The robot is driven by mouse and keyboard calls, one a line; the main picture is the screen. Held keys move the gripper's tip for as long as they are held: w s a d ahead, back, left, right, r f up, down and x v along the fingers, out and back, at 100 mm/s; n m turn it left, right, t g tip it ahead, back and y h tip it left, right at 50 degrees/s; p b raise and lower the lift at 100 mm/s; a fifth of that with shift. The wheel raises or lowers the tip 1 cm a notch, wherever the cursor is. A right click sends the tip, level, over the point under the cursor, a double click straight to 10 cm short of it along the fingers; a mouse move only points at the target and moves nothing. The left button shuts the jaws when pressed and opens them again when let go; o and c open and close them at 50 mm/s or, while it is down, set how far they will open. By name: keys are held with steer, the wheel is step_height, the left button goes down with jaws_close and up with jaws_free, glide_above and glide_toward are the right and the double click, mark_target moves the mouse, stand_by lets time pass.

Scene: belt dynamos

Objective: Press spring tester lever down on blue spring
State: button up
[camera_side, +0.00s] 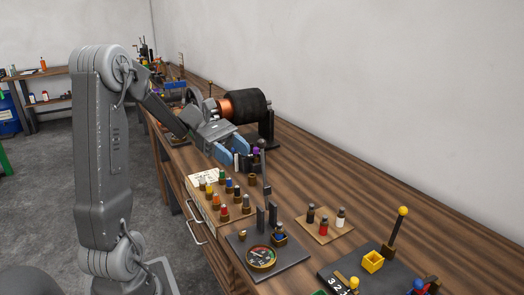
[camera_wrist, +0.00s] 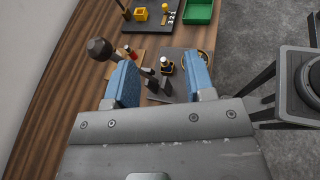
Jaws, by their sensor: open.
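The spring tester has a dark base plate (camera_side: 292,257) with a round dial (camera_side: 261,257) and short dark uprights. Its lever (camera_side: 265,178) stands raised, tilted slightly, with a dark ball knob (camera_wrist: 99,48) at the top. In the wrist view the knob lies outside the left finger.
A wooden rack (camera_side: 206,212) of colour-topped pieces stands left of the tester. A small board (camera_side: 312,228) with black, red and white pieces lies right of it. A black and copper dynamo (camera_side: 250,105) is behind. A yellow-knobbed lever (camera_side: 403,211) stands at right.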

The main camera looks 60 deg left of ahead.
mark_target(262, 148)
steer(key=a+n+t+h, duration=0.2)
steer(key=a+n+t, duration=0.3)
steer(key=a, duration=0.4)
steer(key=x, duration=1.3)
steer(key=shift+s+d+f, duration=0.1)
steer(key=shift+s+f, duration=0.1)
steer(key=shift+f, duration=0.05)
steer(key=shift+c, duration=0.3)
jaws_close()
